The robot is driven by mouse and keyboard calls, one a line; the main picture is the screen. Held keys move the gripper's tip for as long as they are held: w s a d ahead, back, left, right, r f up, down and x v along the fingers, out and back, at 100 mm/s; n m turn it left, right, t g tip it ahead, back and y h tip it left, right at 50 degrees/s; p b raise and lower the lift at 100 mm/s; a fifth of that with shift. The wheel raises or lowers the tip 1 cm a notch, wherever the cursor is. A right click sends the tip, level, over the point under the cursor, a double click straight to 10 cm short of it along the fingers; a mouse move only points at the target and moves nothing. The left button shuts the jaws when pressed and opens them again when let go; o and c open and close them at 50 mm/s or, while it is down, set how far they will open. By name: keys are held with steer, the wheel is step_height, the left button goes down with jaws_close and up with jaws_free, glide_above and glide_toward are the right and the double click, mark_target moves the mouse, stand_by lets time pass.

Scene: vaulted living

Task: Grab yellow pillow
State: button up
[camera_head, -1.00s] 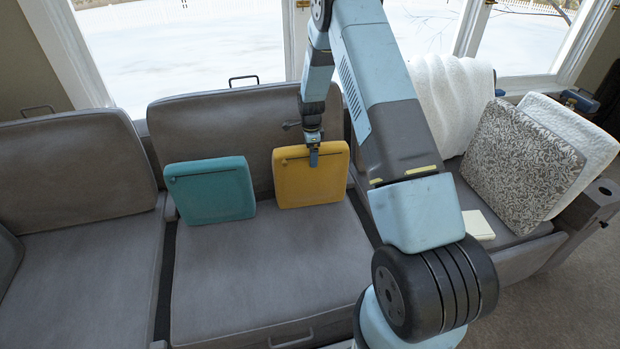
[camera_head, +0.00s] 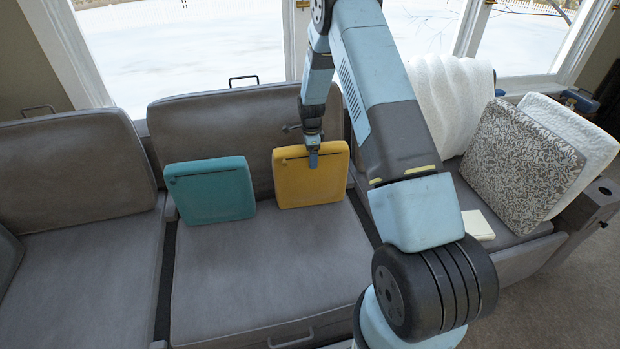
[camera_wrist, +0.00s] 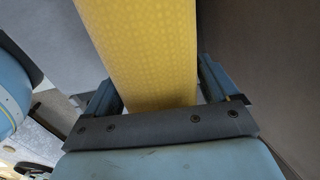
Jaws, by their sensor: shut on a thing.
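The yellow pillow (camera_head: 312,184) leans against the backrest of the middle sofa seat in the head view. My gripper (camera_head: 313,157) is at its top edge, with one finger showing on the pillow's front face. In the wrist view the yellow pillow (camera_wrist: 145,50) fills the gap between the two fingers of my gripper (camera_wrist: 150,92). My gripper is shut on the pillow. The far finger is hidden behind the pillow in the head view. The pillow's lower edge is at the seat.
A teal pillow (camera_head: 210,190) leans just left of the yellow one. The grey sofa seat (camera_head: 265,265) in front is clear. A patterned pillow (camera_head: 520,160), a white pillow (camera_head: 578,135), a white throw (camera_head: 450,100) and a cream book-like item (camera_head: 478,225) are on the right.

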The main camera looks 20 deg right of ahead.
steer(key=c, duration=0.5)
steer(key=shift+r, duration=0.15)
